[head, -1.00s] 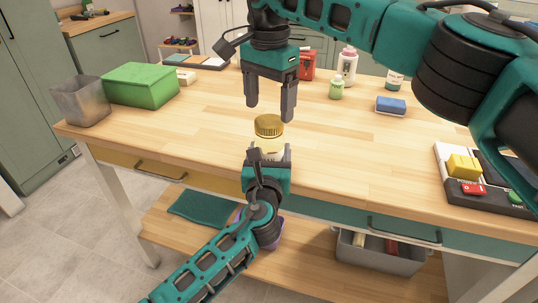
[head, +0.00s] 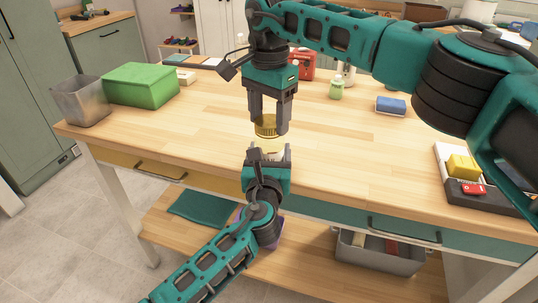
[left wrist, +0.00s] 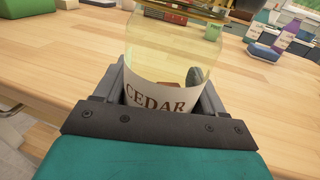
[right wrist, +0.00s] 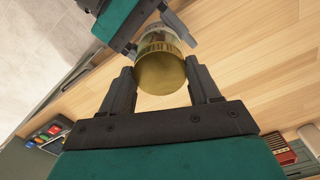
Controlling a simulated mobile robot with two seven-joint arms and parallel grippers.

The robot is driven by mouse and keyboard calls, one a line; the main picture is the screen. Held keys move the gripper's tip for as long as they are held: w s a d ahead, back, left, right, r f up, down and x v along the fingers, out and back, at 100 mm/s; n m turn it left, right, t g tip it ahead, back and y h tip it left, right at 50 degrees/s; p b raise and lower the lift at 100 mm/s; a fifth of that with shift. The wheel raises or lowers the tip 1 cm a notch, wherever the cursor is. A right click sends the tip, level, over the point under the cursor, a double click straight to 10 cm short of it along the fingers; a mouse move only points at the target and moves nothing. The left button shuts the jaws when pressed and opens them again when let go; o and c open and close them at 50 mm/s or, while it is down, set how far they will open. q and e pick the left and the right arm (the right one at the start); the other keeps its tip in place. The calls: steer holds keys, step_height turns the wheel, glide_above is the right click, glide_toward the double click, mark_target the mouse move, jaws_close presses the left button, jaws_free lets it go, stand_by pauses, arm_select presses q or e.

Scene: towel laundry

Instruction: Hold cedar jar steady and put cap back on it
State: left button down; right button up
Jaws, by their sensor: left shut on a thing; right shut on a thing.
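The cedar jar (left wrist: 170,55) is clear glass with a white label reading CEDAR (left wrist: 157,99). The gold cap (head: 266,124) sits at the top of the jar and also shows in the right wrist view (right wrist: 160,73). My right gripper (head: 267,130) points down from above and is shut on the cap, one finger on each side. Whether the cap is seated or threaded is hidden by the fingers.
A green box (head: 140,84) and a metal bin (head: 82,100) stand at the table's left. A black tray (head: 485,190) lies at the right. Wood around the jar is clear.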

steer(key=c, duration=0.4)
steer(key=shift+o, duration=0.2)
steer(key=m, duration=1.1)
steer(key=shift+m, duration=0.3)
steer(key=m, duration=0.3)
steer(key=shift+m, duration=0.3)
steer(key=m, duration=0.3)
steer(key=shift+m, duration=0.3)
steer(key=m, duration=0.6)
steer(key=shift+f+m, duration=0.1)
steer(key=shift+m, duration=0.2)
steer(key=o, duration=1.3)
steer(key=shift+c, duration=0.2)
